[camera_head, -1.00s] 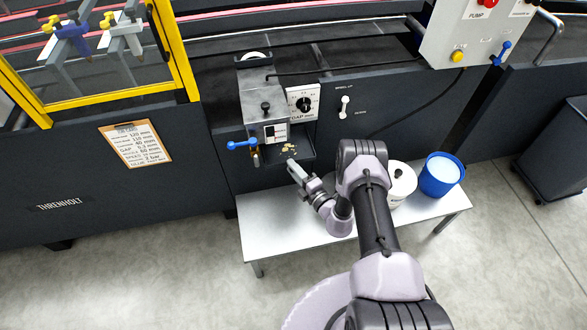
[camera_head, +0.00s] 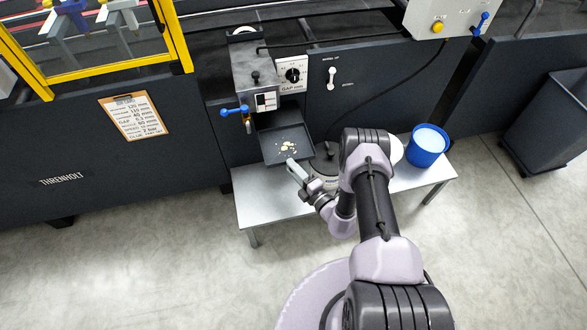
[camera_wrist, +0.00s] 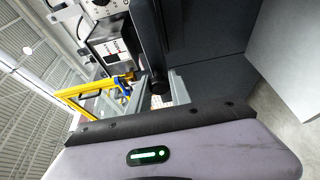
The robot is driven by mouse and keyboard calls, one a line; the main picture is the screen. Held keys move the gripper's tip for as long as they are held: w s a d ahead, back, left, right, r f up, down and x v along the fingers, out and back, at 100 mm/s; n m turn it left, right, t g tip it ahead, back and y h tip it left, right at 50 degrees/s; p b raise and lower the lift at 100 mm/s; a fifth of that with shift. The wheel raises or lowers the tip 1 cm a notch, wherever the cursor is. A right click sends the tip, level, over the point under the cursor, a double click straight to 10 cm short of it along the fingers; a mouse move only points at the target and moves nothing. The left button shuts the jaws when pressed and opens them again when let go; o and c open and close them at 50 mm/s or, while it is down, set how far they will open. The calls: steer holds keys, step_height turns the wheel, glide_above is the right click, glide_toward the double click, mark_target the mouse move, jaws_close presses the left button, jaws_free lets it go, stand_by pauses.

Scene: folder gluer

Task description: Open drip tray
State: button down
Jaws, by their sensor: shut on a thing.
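The drip tray (camera_head: 270,150) is a dark, shallow tray under the grey glue unit (camera_head: 257,78). It stands pulled out toward me over the white table, with several pale yellowish scraps on its floor. My gripper (camera_head: 291,164) is at the tray's front edge. In the wrist view, a dark round knob (camera_wrist: 158,87) sits between the grey fingers, and my gripper is shut on it. In the head view the gripper hides this knob. The tray's back end is hidden under the unit.
The white table (camera_head: 262,208) stands below the tray. A blue bucket (camera_head: 428,150) with pale contents stands on its right end; a white container (camera_head: 396,151) is partly hidden behind my arm. A blue-handled valve (camera_head: 235,112) sticks out left of the unit. Floor is clear at the left.

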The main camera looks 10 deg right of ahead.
steer(key=c, duration=1.2)
jaws_free()
steer(key=p+v, duration=0.4)
steer(key=v, duration=1.3)
steer(key=shift+s, duration=0.15)
